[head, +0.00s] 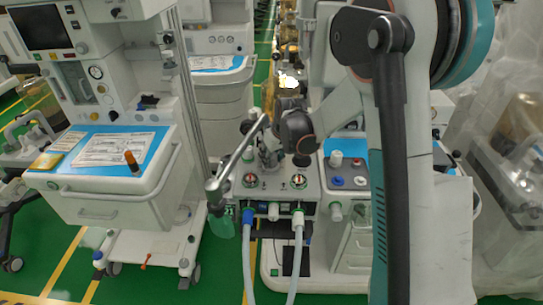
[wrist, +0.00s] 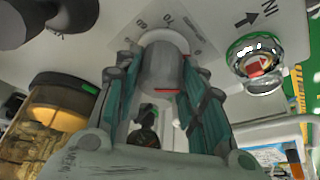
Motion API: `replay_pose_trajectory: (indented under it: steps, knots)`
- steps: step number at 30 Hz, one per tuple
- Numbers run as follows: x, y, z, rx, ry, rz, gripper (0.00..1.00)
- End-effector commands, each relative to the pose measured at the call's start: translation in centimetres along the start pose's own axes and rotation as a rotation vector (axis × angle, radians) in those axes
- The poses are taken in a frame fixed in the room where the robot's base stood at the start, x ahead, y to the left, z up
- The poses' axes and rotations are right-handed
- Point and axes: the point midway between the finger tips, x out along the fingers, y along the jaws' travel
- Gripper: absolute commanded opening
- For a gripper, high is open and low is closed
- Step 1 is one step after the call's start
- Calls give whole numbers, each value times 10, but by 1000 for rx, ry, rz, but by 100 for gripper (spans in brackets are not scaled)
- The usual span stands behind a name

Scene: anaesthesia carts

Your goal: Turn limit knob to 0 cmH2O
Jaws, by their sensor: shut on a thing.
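The limit knob (wrist: 165,62) is a grey cylinder with a red line on its side, on a pale panel with printed numbers around its base. My gripper (wrist: 160,72) has its teal-padded fingers on both sides of the knob and is shut on it. The fingers hide parts of the knob's sides and some of the scale, so I cannot read the setting. In the head view, my dark wrist hangs over the breathing-circuit block (head: 275,207); the gripper and the knob are not clear there.
A chrome-rimmed valve dome (wrist: 257,62) stands close to the right of the knob in the wrist view. An amber canister (wrist: 57,115) is at left. In the head view, a slanted metal bag arm (head: 238,155) stands beside my wrist, and white hoses (head: 297,250) hang in front.

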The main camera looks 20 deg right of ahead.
Motion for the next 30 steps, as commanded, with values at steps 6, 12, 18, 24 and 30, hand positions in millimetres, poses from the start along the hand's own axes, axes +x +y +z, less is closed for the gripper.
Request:
replay_pose_trajectory:
  steps: [6,12,18,24,30]
  knots:
    - [0,0,0,0,0,1,51]
    - [0,0,0,0,0,1,58]
    - [-1,0,0,1,0,1,58]
    - [-20,0,0,2,0,1,58]
    - [-56,0,0,2,0,1,58]
